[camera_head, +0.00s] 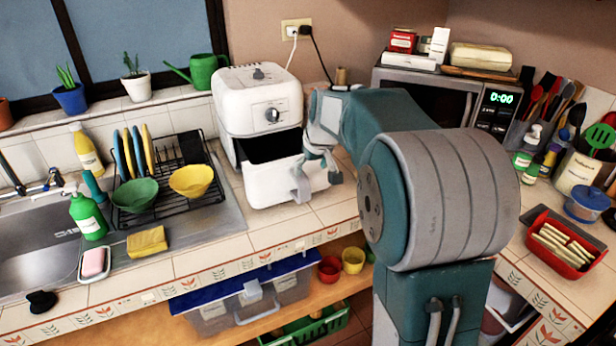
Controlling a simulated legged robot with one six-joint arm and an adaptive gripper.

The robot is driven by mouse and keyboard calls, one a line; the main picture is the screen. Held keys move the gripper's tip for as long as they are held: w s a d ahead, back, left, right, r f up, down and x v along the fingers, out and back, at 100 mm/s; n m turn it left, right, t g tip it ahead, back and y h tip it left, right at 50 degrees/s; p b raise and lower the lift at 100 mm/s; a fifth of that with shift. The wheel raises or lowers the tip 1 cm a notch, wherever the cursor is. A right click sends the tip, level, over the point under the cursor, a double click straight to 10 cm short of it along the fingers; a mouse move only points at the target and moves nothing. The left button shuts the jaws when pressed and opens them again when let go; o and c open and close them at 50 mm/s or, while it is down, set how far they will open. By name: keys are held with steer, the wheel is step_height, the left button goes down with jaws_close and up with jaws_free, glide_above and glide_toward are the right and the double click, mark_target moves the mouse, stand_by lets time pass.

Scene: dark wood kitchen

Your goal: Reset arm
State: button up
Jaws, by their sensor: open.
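My arm reaches from the lower right toward the white air fryer (259,98) on the tiled counter. My gripper (318,190) is open at the front of the air fryer's drawer. The drawer (266,178) is pulled out, with its dark inside partly visible. The fingers are close to the drawer's front right side; I cannot tell whether they touch it. My arm hides part of the counter and the microwave behind it.
A microwave (438,97) stands behind my arm. A dish rack (167,205) with bowls and plates is at the left, beside the sink (40,262). A red tray (562,246) sits at the right. A lidded bin (246,296) is on the shelf below.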

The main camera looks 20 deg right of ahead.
steer(key=shift+s+r, duration=0.1)
steer(key=shift+r, duration=0.15)
steer(key=s+a+r, duration=0.2)
steer(key=s+a, duration=0.2)
steer(key=s, duration=0.3)
steer(key=s+a+r, duration=0.3)
steer(key=s+a, duration=0.1)
steer(key=s, duration=0.3)
steer(key=s+a+f, duration=0.2)
steer(key=s, duration=0.6)
steer(key=s+a+f+t, duration=0.1)
steer(key=s+a+f, duration=0.1)
steer(key=s, duration=0.6)
